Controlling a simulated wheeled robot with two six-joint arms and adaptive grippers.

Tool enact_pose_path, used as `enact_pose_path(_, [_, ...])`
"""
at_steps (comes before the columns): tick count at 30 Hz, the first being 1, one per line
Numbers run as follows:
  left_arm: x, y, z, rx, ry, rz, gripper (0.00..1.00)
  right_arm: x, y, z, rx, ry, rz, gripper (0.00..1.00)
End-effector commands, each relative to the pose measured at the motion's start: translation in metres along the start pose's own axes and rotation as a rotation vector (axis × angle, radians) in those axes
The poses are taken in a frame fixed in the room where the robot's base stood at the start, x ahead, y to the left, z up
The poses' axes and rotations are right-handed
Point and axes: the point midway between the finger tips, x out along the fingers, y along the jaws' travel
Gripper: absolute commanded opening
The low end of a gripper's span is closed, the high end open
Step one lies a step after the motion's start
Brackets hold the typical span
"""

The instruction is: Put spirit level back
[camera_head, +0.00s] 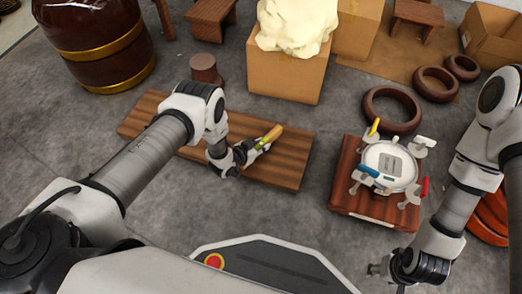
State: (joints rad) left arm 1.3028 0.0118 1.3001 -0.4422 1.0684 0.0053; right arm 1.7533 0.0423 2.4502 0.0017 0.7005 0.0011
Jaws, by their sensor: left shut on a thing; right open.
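My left gripper (246,157) is shut on a small yellow-green bar with a tan end (270,137), which appears to be the spirit level. It is over the long brown wooden board (284,174). The gripper hides part of the bar, and I cannot tell whether the bar touches the board. My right gripper (385,270) is open and empty at the lower right, over the floor in front of the reddish wooden block.
A round white-topped piece (390,165) with coloured-handle tools around it stands on a reddish wooden block (372,207). A cardboard box (285,78) bears a cream lump. A barrel (100,40), a stump (205,69) and dark rings (392,108) stand around. Grey floor between board and block is clear.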

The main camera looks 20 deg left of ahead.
Motion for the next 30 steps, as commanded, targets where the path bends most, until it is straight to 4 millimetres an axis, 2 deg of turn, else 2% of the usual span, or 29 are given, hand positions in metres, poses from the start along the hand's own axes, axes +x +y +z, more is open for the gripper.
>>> enact_pose_path(1, [0.008, -0.001, 0.013, 0.000, 0.002, -0.001, 0.00, 0.015, 0.000, 0.000, 0.002, 0.000, 0.000, 0.56])
enact_pose_path(8, [0.007, -0.001, 0.011, 0.000, 0.002, -0.001, 0.00, 0.010, 0.000, -0.001, 0.003, 0.002, 0.000, 0.56])
enact_pose_path(12, [0.009, 0.000, 0.015, 0.000, 0.002, -0.001, 0.00, 0.015, 0.000, -0.001, 0.003, 0.002, 0.000, 0.56])
enact_pose_path(13, [0.008, 0.000, 0.014, 0.000, 0.002, -0.001, 0.37, 0.013, 0.000, -0.001, 0.003, 0.002, 0.000, 0.56])
enact_pose_path(14, [0.008, 0.000, 0.014, 0.000, 0.002, -0.001, 0.48, 0.013, 0.000, -0.001, 0.003, 0.002, 0.000, 0.56])
enact_pose_path(15, [0.008, 0.000, 0.014, 0.000, 0.002, -0.001, 0.51, 0.013, 0.000, -0.001, 0.003, 0.002, 0.000, 0.56])
enact_pose_path(25, [0.005, 0.000, 0.009, 0.001, 0.002, -0.001, 0.51, 0.008, 0.000, 0.000, 0.003, 0.001, 0.000, 0.56])
enact_pose_path(28, [-0.009, 0.000, 0.008, 0.000, 0.000, -0.002, 0.51, -0.002, 0.000, 0.000, 0.001, 0.000, 0.000, 0.56])
enact_pose_path(30, [-0.026, -0.001, 0.006, -0.002, -0.001, -0.003, 0.51, -0.013, 0.000, 0.000, -0.001, -0.001, 0.000, 0.56])
